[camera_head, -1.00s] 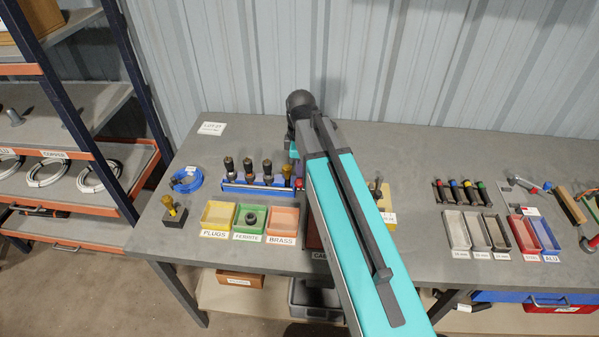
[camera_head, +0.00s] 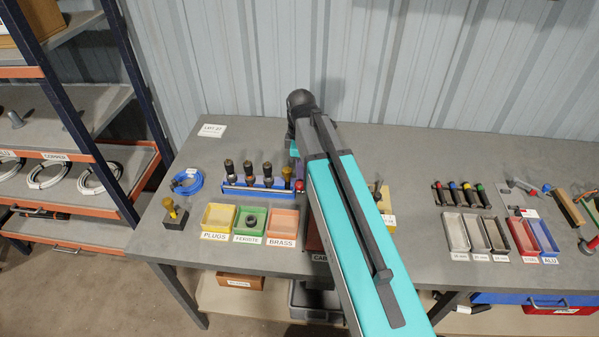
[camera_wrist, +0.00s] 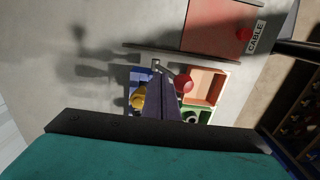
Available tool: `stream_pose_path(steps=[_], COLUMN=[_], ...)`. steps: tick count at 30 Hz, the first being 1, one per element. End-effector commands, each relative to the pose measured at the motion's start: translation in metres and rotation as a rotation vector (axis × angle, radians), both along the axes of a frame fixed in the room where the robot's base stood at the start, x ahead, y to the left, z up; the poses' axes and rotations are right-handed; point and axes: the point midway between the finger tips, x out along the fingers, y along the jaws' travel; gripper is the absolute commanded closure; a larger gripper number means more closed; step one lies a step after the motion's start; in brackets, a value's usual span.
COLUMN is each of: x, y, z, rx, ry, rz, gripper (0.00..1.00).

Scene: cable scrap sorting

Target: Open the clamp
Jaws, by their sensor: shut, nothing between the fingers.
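In the wrist view, my gripper (camera_wrist: 160,85) is shut and empty, its dark fingers pointing away over the bench. A red ball knob (camera_wrist: 185,84) is just right of the fingertips, with small metal parts (camera_wrist: 156,66) beside it that look like the clamp. Whether the fingers touch the knob, I cannot tell. In the head view, a red knob (camera_head: 299,186) shows at the right end of the blue tool rack (camera_head: 236,187), beside my arm. My arm hides the rest of the clamp and my fingertips there.
Yellow (camera_head: 219,217), green (camera_head: 250,220) and orange (camera_head: 282,222) trays stand in front of the rack. A blue cable coil (camera_head: 187,181) lies at left. More trays and tools stand at right.

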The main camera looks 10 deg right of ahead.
Motion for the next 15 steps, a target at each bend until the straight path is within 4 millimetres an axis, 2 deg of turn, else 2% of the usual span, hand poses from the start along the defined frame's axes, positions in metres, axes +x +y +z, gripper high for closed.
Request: stream_pose_path(steps=[3,15], x=[0.0,0.0], y=[0.0,0.0], z=[0.013,0.044], rx=[0.0,0.0], ry=[-0.001,0.0], rz=[0.0,0.0], gripper=[1.0,1.0])
